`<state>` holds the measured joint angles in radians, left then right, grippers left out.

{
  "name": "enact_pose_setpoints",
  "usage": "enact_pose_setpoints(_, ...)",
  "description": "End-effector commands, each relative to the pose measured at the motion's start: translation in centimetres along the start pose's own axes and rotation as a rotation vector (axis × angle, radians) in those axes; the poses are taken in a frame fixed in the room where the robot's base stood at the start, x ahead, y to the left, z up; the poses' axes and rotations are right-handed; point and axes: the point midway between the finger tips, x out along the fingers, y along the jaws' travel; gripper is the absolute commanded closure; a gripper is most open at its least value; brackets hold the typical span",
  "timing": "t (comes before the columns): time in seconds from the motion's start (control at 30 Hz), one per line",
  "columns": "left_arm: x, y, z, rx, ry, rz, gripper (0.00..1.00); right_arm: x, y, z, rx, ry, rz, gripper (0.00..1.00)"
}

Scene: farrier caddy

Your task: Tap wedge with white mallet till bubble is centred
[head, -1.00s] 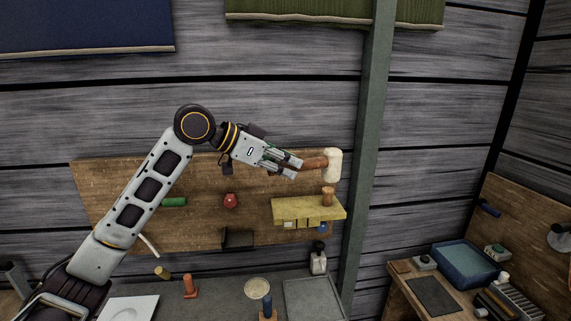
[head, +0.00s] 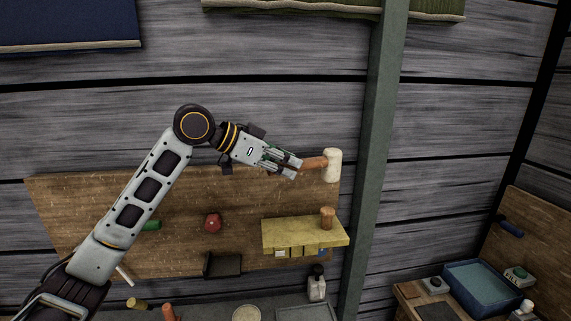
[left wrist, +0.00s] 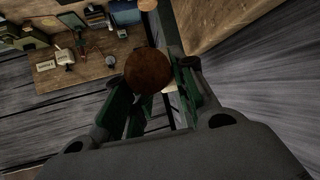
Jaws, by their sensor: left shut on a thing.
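My left gripper (head: 286,165) is shut on the brown handle of the white mallet (head: 333,165). The handle lies about level in the head view, with the pale head to the right of my fingers. In the left wrist view the round brown handle end (left wrist: 148,71) shows between the green fingers. The mallet is above a yellow wooden shelf (head: 290,234) in the picture, and apart from it. A brown wooden cylinder (head: 327,217) stands upright on the shelf's right end. I cannot make out a wedge or a bubble for sure. My right gripper is not in view.
The shelf is on a brown wall board (head: 180,195) with a red knob (head: 212,222) and a dark bin (head: 222,265). A green post (head: 378,150) stands just right of the mallet. A bench with a blue tray (head: 483,285) is at the lower right.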

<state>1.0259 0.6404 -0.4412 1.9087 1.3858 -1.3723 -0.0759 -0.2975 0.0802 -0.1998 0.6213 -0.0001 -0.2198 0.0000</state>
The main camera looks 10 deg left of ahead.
Motion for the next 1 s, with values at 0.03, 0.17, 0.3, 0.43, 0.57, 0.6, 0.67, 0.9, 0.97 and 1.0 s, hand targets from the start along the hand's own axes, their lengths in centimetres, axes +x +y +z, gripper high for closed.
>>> enact_pose_setpoints(0.03,-0.1,0.0,-0.1,0.001,0.003,-0.001,1.0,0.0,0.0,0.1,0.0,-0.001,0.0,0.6)
enact_pose_setpoints(0.17,-0.1,0.0,-0.1,0.001,0.003,-0.001,1.0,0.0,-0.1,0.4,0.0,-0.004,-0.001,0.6)
enact_pose_setpoints(0.3,-0.1,0.0,-0.1,0.001,0.003,-0.001,1.0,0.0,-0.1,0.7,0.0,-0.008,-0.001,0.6)
enact_pose_setpoints(0.43,-0.1,0.0,-0.1,0.0,0.007,0.0,1.0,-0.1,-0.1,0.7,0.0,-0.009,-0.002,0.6)
enact_pose_setpoints(0.57,-0.2,0.0,-0.1,-0.001,0.019,0.001,1.0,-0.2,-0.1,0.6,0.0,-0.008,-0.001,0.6)
enact_pose_setpoints(0.6,-0.1,0.0,0.0,-0.002,0.022,0.001,1.0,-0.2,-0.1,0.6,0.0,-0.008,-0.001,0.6)
enact_pose_setpoints(0.67,0.1,0.0,0.4,-0.002,0.021,0.001,1.0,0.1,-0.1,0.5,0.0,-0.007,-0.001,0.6)
enact_pose_setpoints(0.9,1.2,0.0,2.2,-0.001,0.021,0.001,1.0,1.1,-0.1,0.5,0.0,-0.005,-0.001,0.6)
enact_pose_setpoints(0.97,1.5,0.0,2.7,-0.001,0.021,0.001,1.0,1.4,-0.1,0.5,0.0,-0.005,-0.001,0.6)
enact_pose_setpoints(1.0,1.6,0.0,3.0,-0.001,0.021,0.001,1.0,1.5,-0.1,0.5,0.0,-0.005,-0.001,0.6)
